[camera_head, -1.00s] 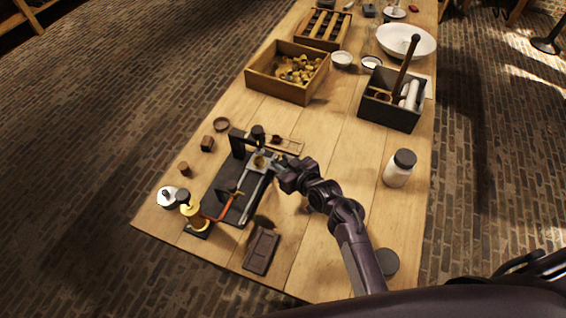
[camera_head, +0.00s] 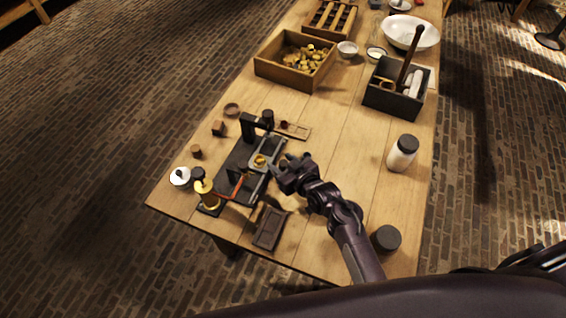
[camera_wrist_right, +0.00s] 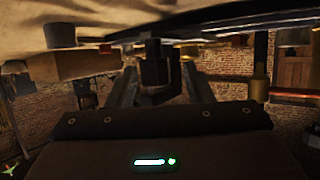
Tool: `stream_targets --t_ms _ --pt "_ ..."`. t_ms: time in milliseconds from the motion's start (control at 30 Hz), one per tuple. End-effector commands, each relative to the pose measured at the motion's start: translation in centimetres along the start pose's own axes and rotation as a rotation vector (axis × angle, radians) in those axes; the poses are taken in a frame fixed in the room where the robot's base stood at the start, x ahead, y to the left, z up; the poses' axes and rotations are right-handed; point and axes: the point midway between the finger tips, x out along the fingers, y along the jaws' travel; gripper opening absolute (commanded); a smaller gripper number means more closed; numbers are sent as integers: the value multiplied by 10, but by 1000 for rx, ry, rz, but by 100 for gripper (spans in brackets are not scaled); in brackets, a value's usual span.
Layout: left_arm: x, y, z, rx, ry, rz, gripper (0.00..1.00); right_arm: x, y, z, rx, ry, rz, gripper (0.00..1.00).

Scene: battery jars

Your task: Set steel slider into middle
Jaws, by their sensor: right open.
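The black press-like device (camera_head: 238,165) stands near the table's left front, with grey steel rails along its right side. The steel slider (camera_head: 267,148) appears as a grey plate on these rails, with a small brass piece (camera_head: 260,160) at it. My right gripper (camera_head: 279,173) is at the right side of the rails, close to the slider; I cannot tell whether it touches. In the right wrist view the fingers (camera_wrist_right: 160,88) are apart, with a dark block (camera_wrist_right: 156,65) showing between or beyond them. My left gripper is not in view.
A brass post (camera_head: 207,195) with a red-orange lever stands at the device's front. A dark tray (camera_head: 270,228) lies in front of it. A white jar (camera_head: 402,155) and dark round lid (camera_head: 386,238) stand right of my arm. Wooden crate (camera_head: 268,68) and black box (camera_head: 385,99) stand farther back.

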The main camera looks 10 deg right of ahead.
Motion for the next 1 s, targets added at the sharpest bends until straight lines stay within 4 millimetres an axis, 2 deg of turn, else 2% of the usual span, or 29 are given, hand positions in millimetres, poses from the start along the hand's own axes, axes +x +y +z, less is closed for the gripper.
stream_targets --t_ms 167,400,600,1000 --pt "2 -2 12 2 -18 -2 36 -13 0 2 -1 -2 1 46" --pt "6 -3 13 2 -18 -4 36 -51 0 2 -2 -2 0 46" --pt "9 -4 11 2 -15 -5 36 -74 0 1 -1 0 1 46" --pt "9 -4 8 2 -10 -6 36 -78 0 0 -1 0 0 46"
